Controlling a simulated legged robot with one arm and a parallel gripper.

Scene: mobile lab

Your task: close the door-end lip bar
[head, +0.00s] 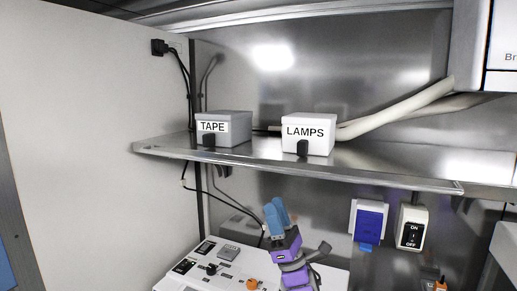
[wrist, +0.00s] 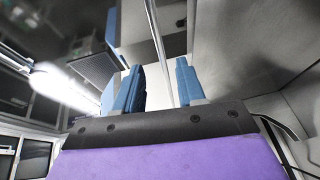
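A metal shelf (head: 362,166) crosses the head view, with a thin lip bar (head: 300,169) along its front edge. A seam shows in the front edge near the right, and I cannot tell which end is the door end. My gripper (head: 277,212), with blue fingers and a purple body, points upward below the shelf edge. In the wrist view its fingers (wrist: 158,88) stand apart with nothing held. A thin metal bar (wrist: 157,45) appears beyond the gap between them, apparently the shelf's front bar. I cannot tell how far away it is.
A TAPE box (head: 232,127) and a LAMPS box (head: 318,135) stand on the shelf. A white control panel (head: 225,265) lies below left. A blue-covered socket (head: 369,221) and an ON/OFF switch (head: 411,229) are on the back wall. Cables hang at the left corner.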

